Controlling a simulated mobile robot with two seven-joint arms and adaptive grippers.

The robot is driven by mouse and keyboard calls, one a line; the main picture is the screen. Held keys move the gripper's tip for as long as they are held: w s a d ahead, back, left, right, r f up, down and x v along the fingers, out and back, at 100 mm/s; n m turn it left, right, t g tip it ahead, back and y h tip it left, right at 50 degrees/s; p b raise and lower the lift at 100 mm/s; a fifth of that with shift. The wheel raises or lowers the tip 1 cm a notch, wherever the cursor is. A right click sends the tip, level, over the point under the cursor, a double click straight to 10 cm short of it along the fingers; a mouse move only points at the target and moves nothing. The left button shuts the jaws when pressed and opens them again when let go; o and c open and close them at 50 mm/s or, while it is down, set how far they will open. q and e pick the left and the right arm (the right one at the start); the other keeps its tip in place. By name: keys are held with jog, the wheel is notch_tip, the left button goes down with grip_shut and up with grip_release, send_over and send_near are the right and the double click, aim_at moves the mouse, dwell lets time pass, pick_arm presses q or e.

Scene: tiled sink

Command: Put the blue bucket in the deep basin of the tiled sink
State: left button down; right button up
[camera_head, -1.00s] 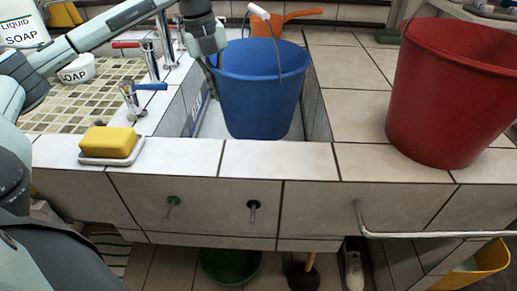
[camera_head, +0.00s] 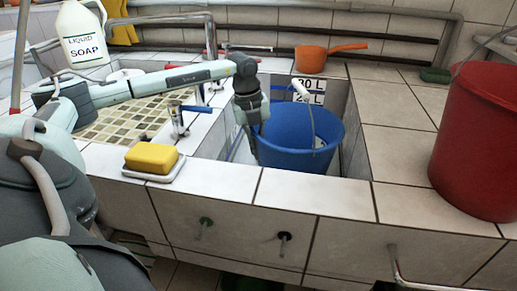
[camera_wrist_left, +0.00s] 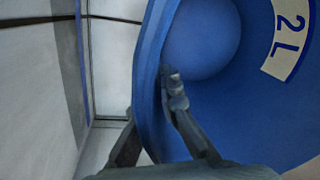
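The blue bucket (camera_head: 300,155) is in the deep basin (camera_head: 213,143) of the tiled sink. The front edge hides its base, so I cannot tell whether it touches the floor. Its handle (camera_head: 312,118) is up. My left gripper (camera_head: 252,145) is at its left rim. In the left wrist view the bucket wall (camera_wrist_left: 152,80) runs between the two fingers (camera_wrist_left: 150,105), one outside and one inside. They look shut on the wall. My right gripper is not in view.
A red bucket (camera_head: 480,140) stands on the right counter. A yellow sponge (camera_head: 151,157) lies on a dish at the front left. An orange scoop (camera_head: 312,60) is behind the basin. A tap (camera_head: 178,118) and liquid soap bottle (camera_head: 82,38) are at the left.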

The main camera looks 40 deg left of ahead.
pick_arm(q)
jog(key=c, duration=2.2)
grip_release()
jog(key=shift+f, duration=0.1)
jog(key=o, duration=0.5)
jog(key=r, duration=0.4)
jog(key=s+r, duration=0.1)
jog(key=r, duration=0.3)
jog(key=a+r, duration=0.1)
jog(key=r, duration=0.3)
jog(key=shift+s+r, duration=0.1)
jog(key=shift+s, duration=0.15)
